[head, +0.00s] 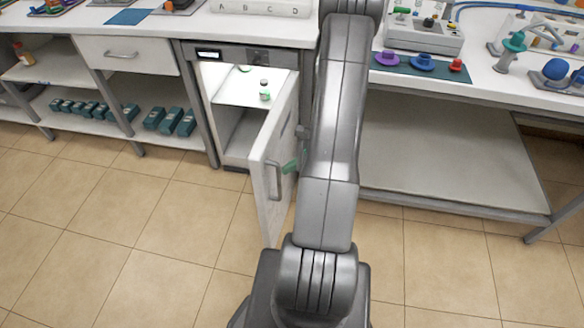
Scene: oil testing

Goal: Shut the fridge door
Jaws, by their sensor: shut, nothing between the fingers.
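The white fridge door (273,163) stands open, swung out from its right side toward me. Its outer face, with a grey bar handle (273,181), is turned to the right. The lit fridge (232,118) under the bench shows its inside. My gripper (290,166) shows only as green fingertips poking out from behind my arm, close to the door's outer face beside the handle. It is shut and empty. My arm hides the rest of it, and I cannot tell whether it touches the door.
Small bottles (265,92) stand on the fridge's upper shelf. A drawer unit and shelves with several teal boxes (170,120) are to the left. A bench with a lower shelf (440,150) is to the right. The tiled floor (150,230) in front is clear.

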